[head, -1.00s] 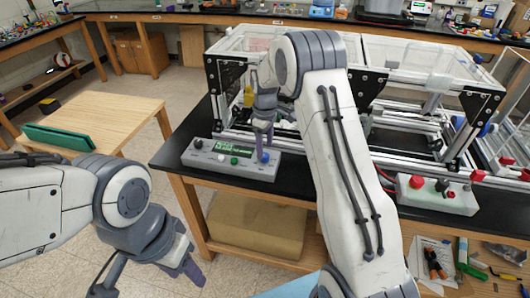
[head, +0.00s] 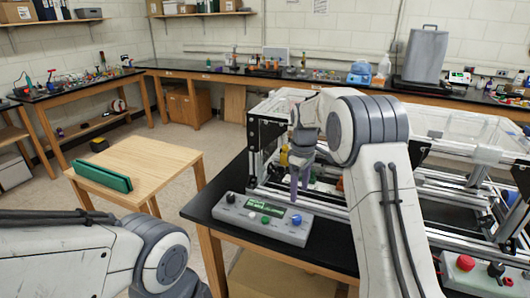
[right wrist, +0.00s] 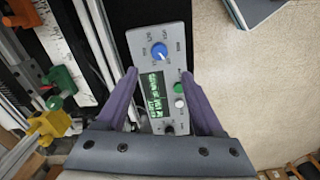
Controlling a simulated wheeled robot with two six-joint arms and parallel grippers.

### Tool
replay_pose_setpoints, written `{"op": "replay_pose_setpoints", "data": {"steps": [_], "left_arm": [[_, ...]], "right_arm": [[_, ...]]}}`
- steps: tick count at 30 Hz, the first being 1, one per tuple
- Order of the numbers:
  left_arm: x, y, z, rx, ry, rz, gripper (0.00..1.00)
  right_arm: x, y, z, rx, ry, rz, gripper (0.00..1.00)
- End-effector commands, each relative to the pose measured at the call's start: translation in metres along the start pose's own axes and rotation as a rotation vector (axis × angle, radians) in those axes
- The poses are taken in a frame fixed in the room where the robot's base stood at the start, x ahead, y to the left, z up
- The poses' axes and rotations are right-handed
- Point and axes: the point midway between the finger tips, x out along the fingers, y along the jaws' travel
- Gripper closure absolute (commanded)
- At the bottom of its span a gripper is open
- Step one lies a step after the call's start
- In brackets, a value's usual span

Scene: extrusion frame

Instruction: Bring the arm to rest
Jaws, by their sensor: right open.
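My right gripper (head: 299,190) hangs fingers-down over the right part of a grey control box (head: 236,213) on the black bench. In the right wrist view its two purple fingers (right wrist: 160,75) are spread, with nothing held between them. The box (right wrist: 158,40) shows between and beyond the fingers, with a blue knob (right wrist: 159,51), a lit green display (right wrist: 152,88), and a green and a white button. I cannot tell the exact gap between the fingertips and the box. My left arm's wrist enters at the lower left of the head view; its gripper is below the picture.
An aluminium extrusion frame (head: 455,208) with clear panels stands behind and right of my right arm. A box with a red button (head: 466,263) sits at the right. A wooden table (head: 165,166) with a green case (head: 103,177) stands left. Floor between table and bench is open.

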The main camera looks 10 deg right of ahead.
Motion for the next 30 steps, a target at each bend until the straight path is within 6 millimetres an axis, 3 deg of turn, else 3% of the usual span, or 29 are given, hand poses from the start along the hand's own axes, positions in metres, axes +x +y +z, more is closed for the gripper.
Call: {"op": "replay_pose_setpoints", "data": {"steps": [2,5,9,11,15,18,21,24,30], "left_arm": [[0.000,0.000,0.000,0.000,0.000,0.000,0.50],[0.000,0.000,0.000,0.000,0.000,0.000,0.50],[0.000,0.000,0.000,0.000,0.000,0.000,0.50],[0.000,0.000,0.000,0.000,0.000,0.000,0.50],[0.000,0.000,0.000,0.000,0.000,0.000,0.50],[0.000,0.000,0.000,0.000,0.000,0.000,0.50],[0.000,0.000,0.000,0.000,0.000,0.000,0.50],[0.000,0.000,0.000,0.000,0.000,0.000,0.50],[0.000,0.000,0.000,0.000,0.000,0.000,0.50]], "right_arm": [[-0.005,-0.013,-0.004,-0.003,0.003,0.000,0.31],[-0.018,-0.054,-0.012,-0.004,0.013,-0.002,0.31],[-0.041,-0.150,-0.011,0.006,0.032,-0.010,0.31],[-0.047,-0.193,0.000,0.014,0.039,-0.016,0.31],[-0.051,-0.282,0.043,0.036,0.052,-0.034,0.31],[-0.045,-0.328,0.082,0.053,0.058,-0.047,0.31],[-0.036,-0.358,0.117,0.069,0.060,-0.059,0.31],[-0.029,-0.373,0.142,0.081,0.059,-0.066,0.31],[-0.022,-0.381,0.158,0.093,0.056,-0.071,0.31]]}}
